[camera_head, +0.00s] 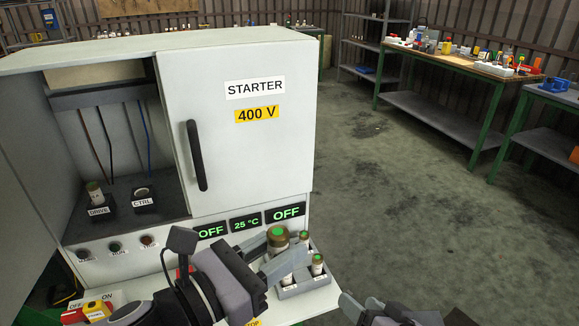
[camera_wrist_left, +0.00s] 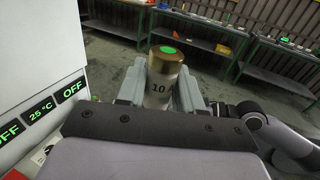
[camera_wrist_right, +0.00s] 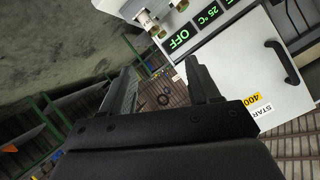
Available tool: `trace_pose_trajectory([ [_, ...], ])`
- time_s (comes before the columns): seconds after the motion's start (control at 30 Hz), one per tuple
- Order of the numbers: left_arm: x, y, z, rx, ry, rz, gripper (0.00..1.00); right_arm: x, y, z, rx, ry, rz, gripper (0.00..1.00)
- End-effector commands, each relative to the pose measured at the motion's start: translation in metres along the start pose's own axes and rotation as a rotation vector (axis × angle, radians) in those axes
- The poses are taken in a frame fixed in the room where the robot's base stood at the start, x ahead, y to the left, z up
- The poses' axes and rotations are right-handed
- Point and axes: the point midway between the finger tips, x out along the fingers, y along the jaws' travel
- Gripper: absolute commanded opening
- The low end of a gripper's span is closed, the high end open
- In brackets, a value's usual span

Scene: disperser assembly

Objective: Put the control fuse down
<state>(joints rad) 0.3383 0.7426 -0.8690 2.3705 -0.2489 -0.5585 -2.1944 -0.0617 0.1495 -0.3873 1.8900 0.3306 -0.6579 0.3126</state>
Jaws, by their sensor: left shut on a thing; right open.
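My left gripper (camera_head: 275,258) is shut on a fuse (camera_head: 278,236) with a brass cap and a green dot on top. In the left wrist view the fuse (camera_wrist_left: 162,78) is upright between the fingers and its body reads "10". It is over or beside the grey fuse tray (camera_head: 306,287); its lower end is hidden by the gripper, so I cannot tell whether it touches the tray. In the cabinet, the CTRL holder (camera_head: 143,199) shows no fuse standing in it. A fuse (camera_head: 95,191) stands in the DRIVE holder. My right gripper (camera_wrist_right: 160,88) is open and empty.
A red and yellow switch (camera_head: 97,310) sits at the front left. Benches and shelves stand far back right.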

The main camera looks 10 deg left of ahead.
Motion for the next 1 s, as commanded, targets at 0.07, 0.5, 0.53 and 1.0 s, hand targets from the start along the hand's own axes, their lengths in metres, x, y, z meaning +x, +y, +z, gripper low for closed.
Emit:
trace_pose_trajectory([
  [0.07,0.000,0.000,0.000,0.000,-0.001,0.000,0.04,0.009,-0.022,-0.024,0.021,-0.003,-0.053,0.61],
  [0.5,0.000,0.000,0.000,0.000,-0.001,0.000,0.04,0.019,-0.143,-0.111,0.075,-0.156,-0.286,0.61],
  [0.53,0.000,0.000,0.000,0.000,-0.001,0.000,0.04,0.018,-0.151,-0.115,0.073,-0.173,-0.298,0.61],
  [1.0,0.000,0.000,0.000,0.000,-0.001,0.000,0.04,-0.030,-0.258,-0.157,-0.061,-0.442,-0.352,0.61],
])
